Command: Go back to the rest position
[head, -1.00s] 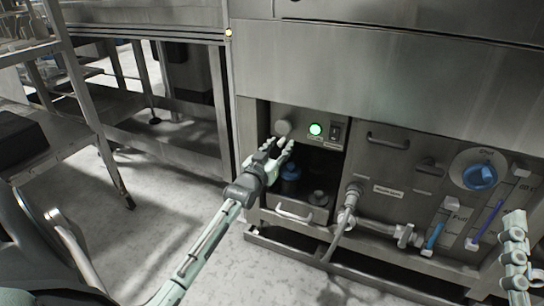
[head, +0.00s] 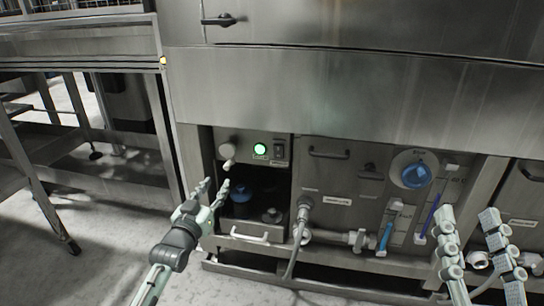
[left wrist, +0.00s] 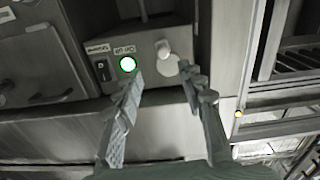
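My left gripper (head: 212,190) is open and empty in the head view, in front of the washer's open lower compartment. Its two fingers also show apart in the left wrist view (left wrist: 158,85), with the control panel beyond them. The panel holds a lit green button (head: 260,150), a pale knob (head: 228,151) and a dark switch (head: 279,150). In the wrist view, the green button (left wrist: 127,64) and the knob (left wrist: 163,49) show past the fingertips, apart from them as far as I can tell. My right gripper (head: 470,215) is open and empty at the lower right of the head view.
The steel washer front (head: 330,95) fills the back. Blue-capped containers (head: 240,196) stand in the open compartment. A pipe with a valve (head: 303,220), a blue dial (head: 416,175) and a drawer handle (head: 249,237) project nearby. A rack (head: 35,185) stands at left, with free floor before it.

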